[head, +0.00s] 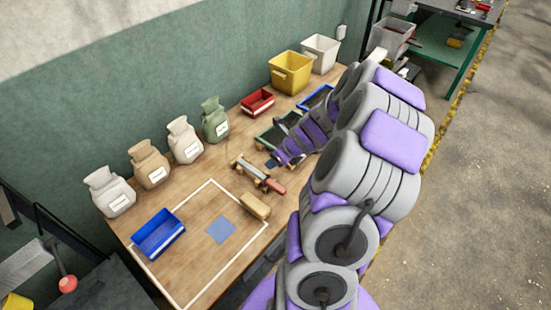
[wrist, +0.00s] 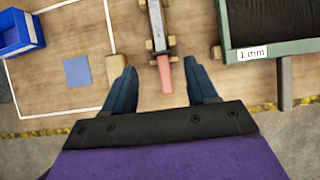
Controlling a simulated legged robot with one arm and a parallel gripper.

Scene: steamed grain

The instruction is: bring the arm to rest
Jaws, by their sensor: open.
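My gripper (wrist: 163,90) is open, seen in the wrist view with its two dark blue fingers apart and nothing held between them. Beyond and between the fingertips lies a tool with a red handle (wrist: 164,72) on a wooden rest. In the head view my purple and grey arm reaches over the right part of the wooden table (head: 190,255). The gripper end there is small and partly hidden by the arm, near the red-handled tool (head: 275,186).
A blue bin (head: 158,234), a blue square (head: 221,230) and a tan block (head: 255,205) are at the front left. Several labelled sacks (head: 150,163) line the wall. Yellow (head: 290,72) and white (head: 321,53) bins stand at the back. A tray labelled 1 mm (wrist: 270,50) is right of the gripper.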

